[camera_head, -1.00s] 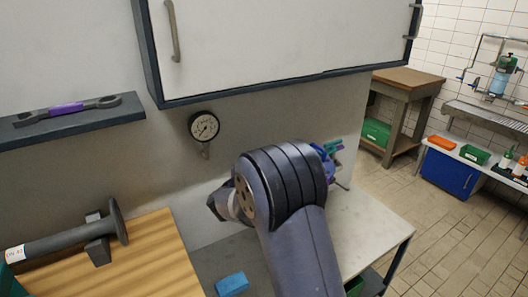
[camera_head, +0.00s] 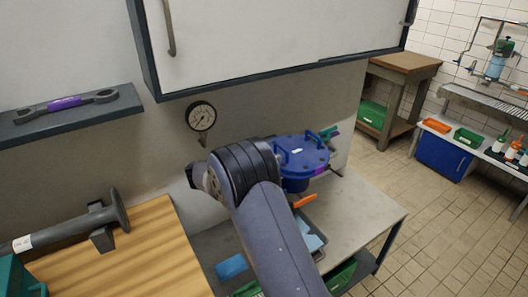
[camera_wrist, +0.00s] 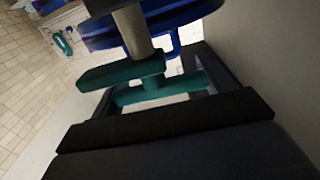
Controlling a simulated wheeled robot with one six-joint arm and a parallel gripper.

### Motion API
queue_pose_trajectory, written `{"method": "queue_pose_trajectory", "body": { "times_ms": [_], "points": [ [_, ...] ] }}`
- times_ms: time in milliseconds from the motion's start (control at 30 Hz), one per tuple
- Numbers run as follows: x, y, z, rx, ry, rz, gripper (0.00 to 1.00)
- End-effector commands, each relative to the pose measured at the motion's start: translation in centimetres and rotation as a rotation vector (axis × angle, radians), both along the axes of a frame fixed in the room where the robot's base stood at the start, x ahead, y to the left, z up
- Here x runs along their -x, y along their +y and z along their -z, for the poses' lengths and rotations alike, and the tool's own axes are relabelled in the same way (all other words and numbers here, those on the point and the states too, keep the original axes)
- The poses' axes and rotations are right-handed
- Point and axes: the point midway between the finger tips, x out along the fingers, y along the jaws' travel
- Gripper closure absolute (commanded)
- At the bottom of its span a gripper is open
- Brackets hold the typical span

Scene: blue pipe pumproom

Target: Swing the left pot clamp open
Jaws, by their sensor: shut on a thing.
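The blue pot (camera_head: 300,165) with its flat bolted lid stands behind my arm in the head view, on the grey bench. A green clamp part (camera_head: 328,132) shows at its back right edge. In the wrist view a teal T-shaped clamp handle (camera_wrist: 155,88) with a grey rod (camera_wrist: 133,32) lies between the dark fingers of my gripper (camera_wrist: 160,85), which is shut on it. The pot's blue rim (camera_wrist: 185,15) is just beyond. My gripper is hidden behind my arm in the head view, so the clamp's swing angle cannot be told.
An orange handle (camera_head: 305,201) sticks out below the pot, by a tray with blue pieces (camera_head: 314,241). A pressure gauge (camera_head: 201,116) is on the wall behind, under a white cabinet (camera_head: 270,35). The bench's right part (camera_head: 365,210) is clear.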

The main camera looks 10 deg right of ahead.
Motion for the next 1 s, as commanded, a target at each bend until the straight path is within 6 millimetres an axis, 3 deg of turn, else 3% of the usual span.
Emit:
{"method": "queue_pose_trajectory", "body": {
  "times_ms": [333,367,467,767,1000],
  "points": [
    [0.0,0.0,-0.1,0.0,-0.003,0.002,0.46],
    [0.0,0.0,-0.1,0.0,-0.003,0.002,0.23],
    [0.0,0.0,-0.1,0.0,-0.002,0.002,0.15],
    [0.1,0.4,0.0,0.0,-0.001,0.001,0.15],
    [1.2,4.2,0.2,-0.001,-0.003,-0.002,0.15]
  ]
}}
